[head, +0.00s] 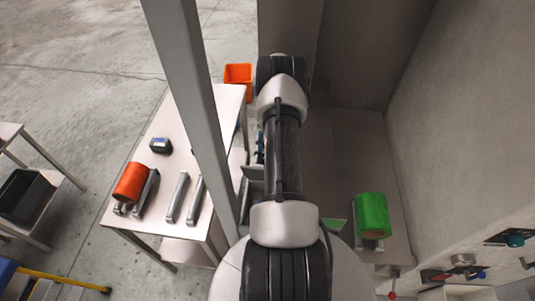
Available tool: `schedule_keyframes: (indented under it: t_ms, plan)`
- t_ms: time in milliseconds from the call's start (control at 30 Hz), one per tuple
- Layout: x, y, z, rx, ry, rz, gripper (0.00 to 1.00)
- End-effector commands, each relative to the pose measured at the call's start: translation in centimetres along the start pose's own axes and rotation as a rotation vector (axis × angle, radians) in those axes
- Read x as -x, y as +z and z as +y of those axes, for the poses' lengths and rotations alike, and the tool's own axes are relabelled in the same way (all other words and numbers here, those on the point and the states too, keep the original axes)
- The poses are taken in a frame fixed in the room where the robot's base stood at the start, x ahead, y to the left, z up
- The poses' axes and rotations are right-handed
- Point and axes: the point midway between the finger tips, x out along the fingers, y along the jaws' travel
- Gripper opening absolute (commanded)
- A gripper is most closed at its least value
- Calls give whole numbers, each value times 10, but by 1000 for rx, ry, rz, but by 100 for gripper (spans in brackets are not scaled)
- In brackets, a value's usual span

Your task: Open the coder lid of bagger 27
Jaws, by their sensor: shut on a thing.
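My arm reaches away from me up the middle of the head view, and its links cover what lies behind them. My gripper is not visible; it is hidden behind the arm or out of the picture. I cannot make out the coder lid or any number 27. Grey metal parts (252,182) show just left of the arm, partly covered by it, with a small blue part above them. I cannot tell whether they belong to the coder.
A grey post (190,75) stands left of the arm. Behind it, a white table (205,110) holds an orange roll (130,182), metal bars and a small dark device (160,146). A green roll (372,215) and a panel with knobs (463,260) are at right. An orange bin (238,73) stands beyond.

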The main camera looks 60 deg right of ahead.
Motion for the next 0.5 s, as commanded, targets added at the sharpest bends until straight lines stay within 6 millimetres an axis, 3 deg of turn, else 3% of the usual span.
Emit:
schedule_keyframes:
  t_ms: [100,133,433,500]
  plan:
    - [-1,1,0,-2,-1,1,0]
    - [-1,1,0,-2,-1,1,27]
    - [-1,0,0,-1,-1,0,47]
    - [0,0,0,-1,-1,0,48]
